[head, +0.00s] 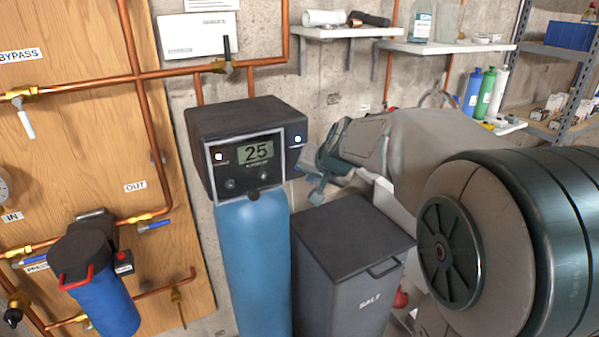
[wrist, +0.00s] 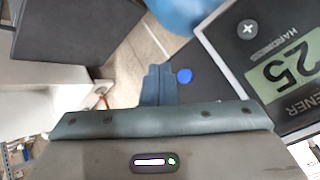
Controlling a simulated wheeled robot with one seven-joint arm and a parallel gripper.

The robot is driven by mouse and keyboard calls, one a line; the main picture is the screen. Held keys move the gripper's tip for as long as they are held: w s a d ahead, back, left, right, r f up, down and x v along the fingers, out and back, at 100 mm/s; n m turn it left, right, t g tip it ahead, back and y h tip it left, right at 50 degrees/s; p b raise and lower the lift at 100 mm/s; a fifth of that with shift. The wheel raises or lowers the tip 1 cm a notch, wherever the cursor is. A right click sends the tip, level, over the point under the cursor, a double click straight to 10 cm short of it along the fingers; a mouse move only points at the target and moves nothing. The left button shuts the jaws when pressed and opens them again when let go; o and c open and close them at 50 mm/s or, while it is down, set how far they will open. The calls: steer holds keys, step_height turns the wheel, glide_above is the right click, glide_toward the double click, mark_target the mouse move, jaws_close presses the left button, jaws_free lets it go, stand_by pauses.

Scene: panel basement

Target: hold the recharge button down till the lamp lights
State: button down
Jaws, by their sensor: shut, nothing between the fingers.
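The water softener's dark head (head: 245,115) sits on a blue tank (head: 253,260). Its display (head: 256,151) reads 25; the framed panel also shows in the wrist view (wrist: 285,75). A round blue button (wrist: 184,76) shows outside the frame in the wrist view; I cannot read a label on it. My gripper (head: 317,195) is shut and empty, just right of the softener's head. In the wrist view my fingertips (wrist: 158,72) are beside the blue button, with a small gap in the picture. Contact cannot be judged. I cannot make out which mark is the lamp.
A dark salt bin (head: 350,240) stands below my gripper, right of the tank. Copper pipes (head: 140,100) and a blue filter housing (head: 105,295) are on the wooden board at left. Shelves (head: 440,47) with bottles are on the back wall.

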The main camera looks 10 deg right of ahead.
steer(key=shift+s+d+b, duration=0.2)
steer(key=shift+s+b, duration=0.05)
steer(key=shift+s, duration=0.3)
steer(key=shift+s+d+b, duration=0.15)
steer(key=shift+s+b, duration=0.05)
steer(key=shift+s, duration=0.35)
steer(key=s+f+n+g+h, duration=0.1)
steer(key=s+f, duration=0.4)
steer(key=s, duration=0.8)
steer(key=s+f+n+g, duration=0.4)
steer(key=s+f, duration=0.1)
steer(key=s, duration=0.8)
steer(key=shift+a+g+h, duration=0.3)
steer(key=shift+h, duration=0.1)
steer(key=shift+w+f, duration=0.1)
